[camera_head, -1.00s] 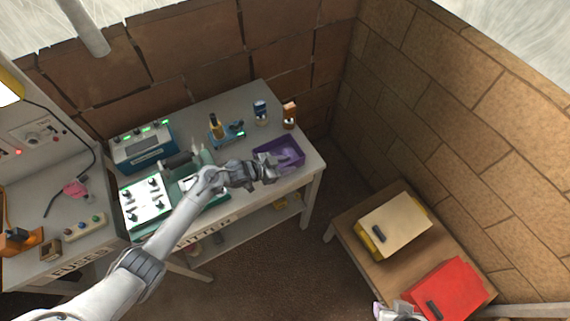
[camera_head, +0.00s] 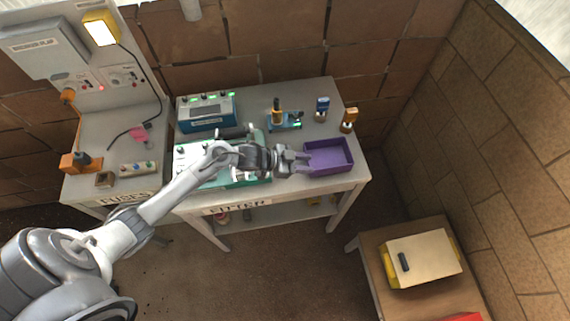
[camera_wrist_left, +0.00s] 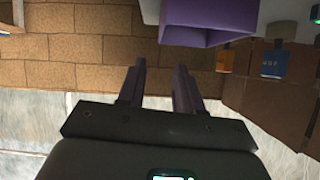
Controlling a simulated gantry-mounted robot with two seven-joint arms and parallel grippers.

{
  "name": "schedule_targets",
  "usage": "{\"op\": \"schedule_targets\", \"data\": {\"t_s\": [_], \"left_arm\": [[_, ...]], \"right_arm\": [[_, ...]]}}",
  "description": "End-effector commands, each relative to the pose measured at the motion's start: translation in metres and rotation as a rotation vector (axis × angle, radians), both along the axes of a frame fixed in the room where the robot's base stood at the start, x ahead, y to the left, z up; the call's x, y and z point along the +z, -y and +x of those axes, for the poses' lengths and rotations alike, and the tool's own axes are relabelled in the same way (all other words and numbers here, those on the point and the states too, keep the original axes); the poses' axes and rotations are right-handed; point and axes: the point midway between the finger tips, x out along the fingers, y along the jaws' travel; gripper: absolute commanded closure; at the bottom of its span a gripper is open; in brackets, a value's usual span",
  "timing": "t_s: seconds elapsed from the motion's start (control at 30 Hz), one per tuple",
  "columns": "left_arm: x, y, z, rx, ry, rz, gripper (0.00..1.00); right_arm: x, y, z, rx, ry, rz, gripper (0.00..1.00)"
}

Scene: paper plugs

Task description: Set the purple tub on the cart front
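The purple tub (camera_head: 328,160) sits upright at the right front corner of the grey bench marked FITTER (camera_head: 292,200). My left gripper (camera_head: 302,160) is at the tub's left side, close to its wall; I cannot tell if it touches. In the left wrist view the two fingers (camera_wrist_left: 160,72) are apart with nothing between them, and the tub (camera_wrist_left: 207,30) is above and right of the fingertips. A low wooden table (camera_head: 373,252), possibly the cart, stands at the lower right. My right gripper is not in view.
A cream and yellow box (camera_head: 423,259) lies on the low table, with a red thing (camera_head: 465,317) at its cut-off front. Blue and orange bottles (camera_head: 322,108) (camera_head: 348,120) stand behind the tub. A green device (camera_head: 218,175) lies under my left arm.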

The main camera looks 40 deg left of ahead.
Motion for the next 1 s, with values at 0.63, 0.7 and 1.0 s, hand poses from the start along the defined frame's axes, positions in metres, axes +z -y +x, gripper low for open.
{"op": "schedule_targets", "data": {"t_s": [0.63, 0.7, 1.0], "left_arm": [[0.005, 0.018, -0.159, 0.481, -0.39, 0.292, 0.65], [0.012, 0.015, -0.189, 0.529, -0.485, 0.298, 0.65], [0.03, 0.013, -0.256, 0.605, -0.712, 0.287, 0.65]], "right_arm": [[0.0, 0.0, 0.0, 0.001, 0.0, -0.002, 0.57], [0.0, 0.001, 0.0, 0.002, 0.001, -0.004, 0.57], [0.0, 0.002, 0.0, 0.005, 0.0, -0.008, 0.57]]}}
